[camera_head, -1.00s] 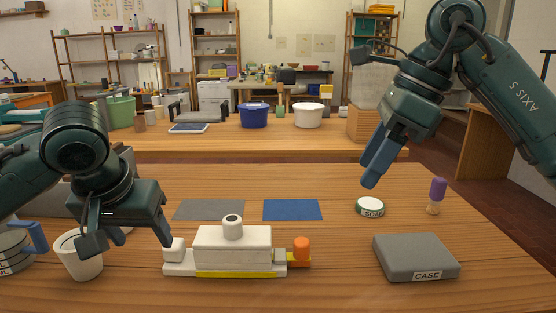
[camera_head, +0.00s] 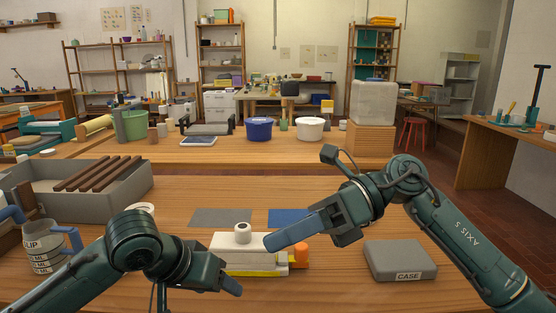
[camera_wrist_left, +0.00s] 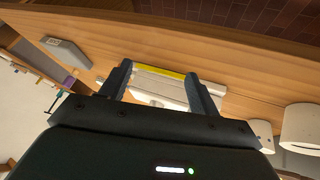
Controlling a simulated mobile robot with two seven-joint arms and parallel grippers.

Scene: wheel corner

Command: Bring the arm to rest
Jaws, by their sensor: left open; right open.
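My right gripper (camera_head: 288,232) reaches in from the right in the head view. Its blue fingers point left, in front of the white block assembly (camera_head: 225,242) in that picture. They look lined up, so the gap between them is hard to see. My left gripper (camera_head: 230,285) is low in the picture, left of the assembly's front. In the left wrist view the two dark fingers of my left gripper (camera_wrist_left: 160,90) stand apart. The white assembly with its yellow strip (camera_wrist_left: 160,72) shows beyond and between them. Neither gripper visibly holds anything.
A grey case (camera_head: 400,260) lies right of the assembly. Grey (camera_head: 220,217) and blue (camera_head: 287,217) mats lie behind it. A grey tray with brown bars (camera_head: 140,190) and a measuring jug (camera_head: 45,250) stand left. A white cup (camera_head: 141,208) is mostly hidden by my left arm.

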